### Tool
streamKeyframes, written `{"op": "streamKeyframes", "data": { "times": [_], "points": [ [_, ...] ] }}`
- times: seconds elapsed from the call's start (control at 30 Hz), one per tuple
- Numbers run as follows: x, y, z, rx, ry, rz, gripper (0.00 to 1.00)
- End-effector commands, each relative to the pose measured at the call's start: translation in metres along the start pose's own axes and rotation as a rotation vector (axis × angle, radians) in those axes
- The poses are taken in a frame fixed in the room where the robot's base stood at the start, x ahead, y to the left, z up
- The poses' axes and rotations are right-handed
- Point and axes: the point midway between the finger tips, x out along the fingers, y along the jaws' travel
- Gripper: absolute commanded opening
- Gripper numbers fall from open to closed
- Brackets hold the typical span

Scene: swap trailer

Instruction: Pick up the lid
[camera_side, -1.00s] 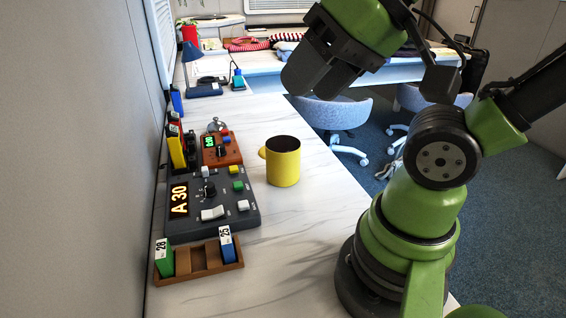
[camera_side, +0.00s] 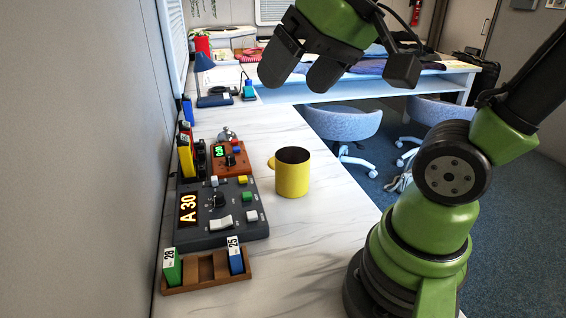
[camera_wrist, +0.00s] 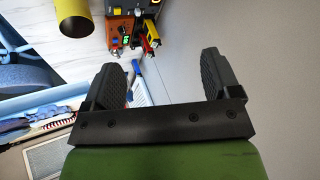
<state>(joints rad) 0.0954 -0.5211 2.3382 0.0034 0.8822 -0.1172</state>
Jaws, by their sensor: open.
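My gripper (camera_side: 297,82) is open and empty, high above the counter in the side view. In the wrist view its two dark fingers stand wide apart with nothing between them. A yellow mug (camera_side: 292,174) stands upright on the counter below my gripper, its handle to the left and its dark opening up. The mug also shows at the top left of the wrist view (camera_wrist: 60,28). I cannot make out a lid in either view.
A dark control panel (camera_side: 240,197) showing "A 30" stands left of the mug. A wooden holder (camera_side: 208,268) has a green and a blue block. An orange box (camera_side: 230,158) and a blue lamp (camera_side: 205,70) stand farther back. The counter (camera_side: 300,235) before the mug is clear.

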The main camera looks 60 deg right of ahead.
Motion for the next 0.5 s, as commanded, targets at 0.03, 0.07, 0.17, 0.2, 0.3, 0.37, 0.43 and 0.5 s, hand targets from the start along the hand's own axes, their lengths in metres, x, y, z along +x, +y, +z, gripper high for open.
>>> {"op": "streamKeyframes", "data": {
  "times": [0.03,0.07,0.17,0.2,0.3,0.37,0.43,0.5],
  "points": [
    [0.009,0.005,-0.018,-0.003,-0.015,0.029,0.83],
    [0.014,0.009,-0.030,-0.010,-0.020,0.043,0.83],
    [0.035,0.025,-0.064,-0.034,-0.043,0.087,0.83],
    [0.045,0.034,-0.076,-0.044,-0.054,0.104,0.83],
    [0.072,0.061,-0.104,-0.066,-0.083,0.141,0.83],
    [0.089,0.081,-0.118,-0.078,-0.101,0.161,0.83],
    [0.110,0.106,-0.131,-0.091,-0.125,0.182,0.83],
    [0.133,0.135,-0.139,-0.105,-0.150,0.200,0.83]
  ]
}}
